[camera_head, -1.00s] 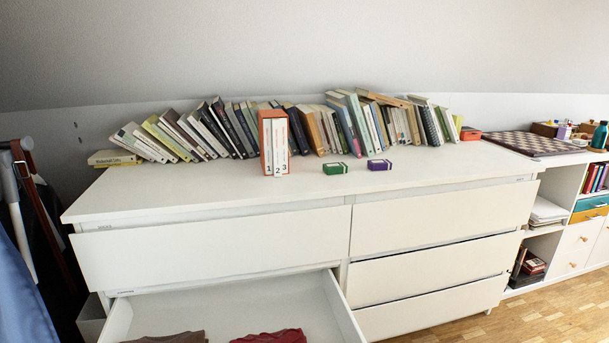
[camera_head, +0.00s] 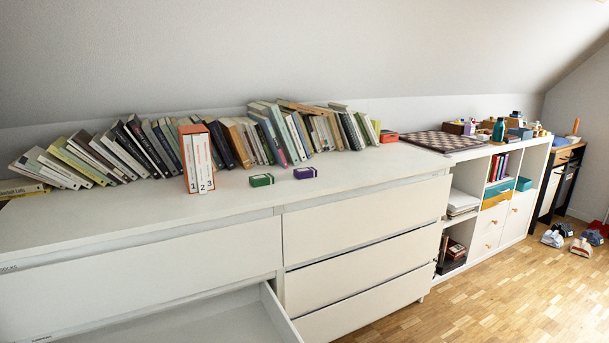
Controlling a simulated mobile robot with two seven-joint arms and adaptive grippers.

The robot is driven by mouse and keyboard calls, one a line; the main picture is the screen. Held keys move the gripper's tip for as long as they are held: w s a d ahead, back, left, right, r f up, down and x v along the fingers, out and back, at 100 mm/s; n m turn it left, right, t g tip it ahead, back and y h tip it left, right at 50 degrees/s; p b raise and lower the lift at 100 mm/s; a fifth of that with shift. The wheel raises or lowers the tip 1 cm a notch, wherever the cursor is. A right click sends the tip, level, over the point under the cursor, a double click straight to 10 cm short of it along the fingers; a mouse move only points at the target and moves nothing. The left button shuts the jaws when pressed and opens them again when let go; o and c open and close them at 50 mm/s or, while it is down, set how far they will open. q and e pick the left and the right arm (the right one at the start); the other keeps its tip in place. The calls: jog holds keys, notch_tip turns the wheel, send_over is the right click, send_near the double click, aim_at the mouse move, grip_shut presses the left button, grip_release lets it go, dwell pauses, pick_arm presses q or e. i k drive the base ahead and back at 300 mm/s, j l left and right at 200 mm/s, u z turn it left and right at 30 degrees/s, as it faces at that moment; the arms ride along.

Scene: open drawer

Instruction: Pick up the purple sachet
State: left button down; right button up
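A small purple sachet (camera_head: 305,173) with a pale label lies flat on the white dresser top (camera_head: 380,176), near the middle of the view. A similar green sachet (camera_head: 261,180) lies just to its left, with a small gap between them. Neither of my grippers shows in the head view, and nothing touches the purple sachet.
An orange box with numbered volumes (camera_head: 197,158) stands left of the sachets. A leaning row of books (camera_head: 240,143) lines the wall behind. An open drawer (camera_head: 200,318) juts out below at the left. A checkered board (camera_head: 430,141) lies farther right.

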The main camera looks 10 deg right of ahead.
aim_at(299, 173)
jog(key=z, duration=1.95)
jog(key=i+l+z, duration=0.15)
jog(key=i, duration=0.45)
jog(key=i+l+z, duration=0.15)
jog(key=i, duration=0.45)
jog(key=i+j+u, duration=0.1)
jog(key=i+u, duration=0.2)
jog(key=u, duration=0.2)
jog(key=i+u, duration=0.3)
jog(key=u, duration=0.15)
jog(key=i+l+u, duration=0.15)
jog(key=i+u, duration=0.15)
jog(key=u, duration=0.2)
